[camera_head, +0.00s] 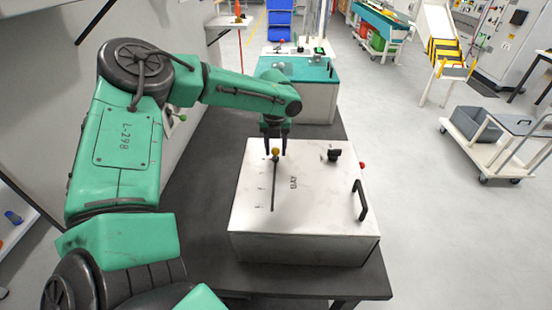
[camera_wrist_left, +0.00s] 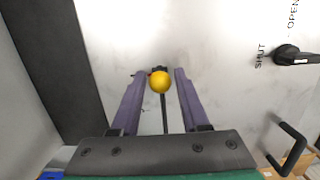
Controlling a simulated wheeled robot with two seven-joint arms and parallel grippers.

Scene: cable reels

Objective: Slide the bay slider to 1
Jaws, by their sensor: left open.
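The bay slider has a yellow ball knob (camera_head: 275,152) at the far end of a dark straight slot (camera_head: 273,190) in the white top of a metal box (camera_head: 318,215). The word BAY is printed beside the slot, with small marks along its other side that are too small to read. My left gripper (camera_head: 275,140) points down at the knob with its fingers apart. In the left wrist view the yellow knob (camera_wrist_left: 160,82) sits between the two open fingers, with a gap visible on each side. My right gripper is not in view.
A black rotary knob (camera_head: 334,155) marked SHUT and OPEN in the left wrist view, a red knob (camera_head: 362,165) and a black handle (camera_head: 360,200) are on the box's right part. The box stands on a dark table (camera_head: 190,230) beside a wall. A teal-topped unit (camera_head: 305,70) stands behind.

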